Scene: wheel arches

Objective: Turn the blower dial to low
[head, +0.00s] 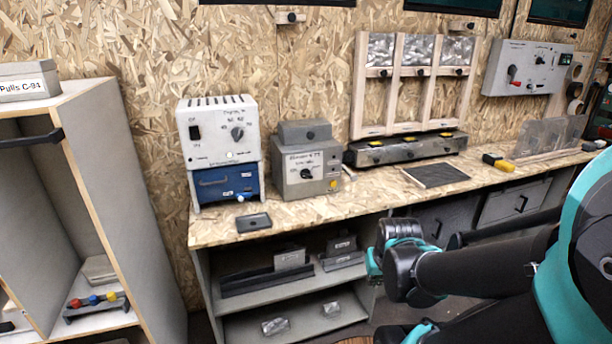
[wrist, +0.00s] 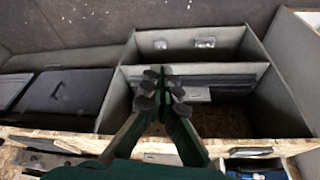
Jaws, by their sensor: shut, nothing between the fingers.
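Several units carry dials, and their labels are too small to read, so I cannot tell which is the blower dial. A white box has a dark round dial (head: 237,133) on its right side. A grey box to its right has a black dial (head: 306,173) on its front. A grey wall panel at the far right (head: 528,68) has a red-handled control and small knobs. My gripper (wrist: 160,84) is shut and empty in the wrist view, in front of the open shelves under the bench. It is apart from all the dials.
The wooden bench (head: 370,203) runs along the wall. A dark flat item (head: 253,222) lies at the bench's left front. A dark plate (head: 436,174) lies further right. An open cabinet (head: 110,150) stands left.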

